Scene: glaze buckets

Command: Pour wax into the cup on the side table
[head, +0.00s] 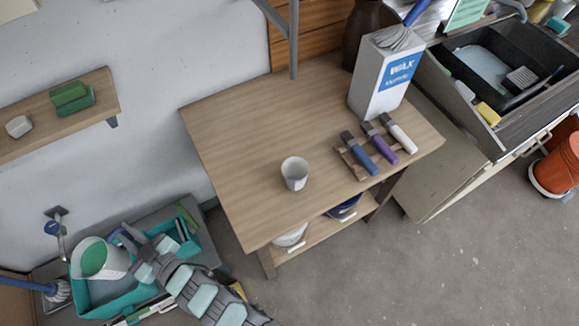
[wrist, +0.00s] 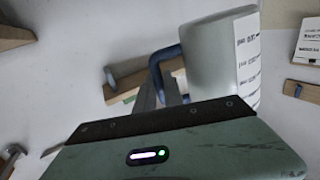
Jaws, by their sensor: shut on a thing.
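A small white cup (head: 294,175) stands upright on the wooden side table (head: 240,125) and looks empty. A tall white container marked WAX (head: 385,75) stands at the table's back right. My gripper (head: 130,243) is at the lower left, away from the table. It is shut on a white jug (head: 117,262) with green inside, at its blue handle. The jug is over the teal tray; I cannot tell whether it touches it. In the wrist view the jug (wrist: 210,55) shows a printed label and the blue handle (wrist: 158,62); my fingers (wrist: 160,95) are partly hidden.
Blue, purple and white marker-like items (head: 380,145) lie on a small rack at the table's right. A wall shelf (head: 55,115) holds green blocks. The teal tray (head: 120,305) sits low left. A sink (head: 500,75) is at right. The table's left half is clear.

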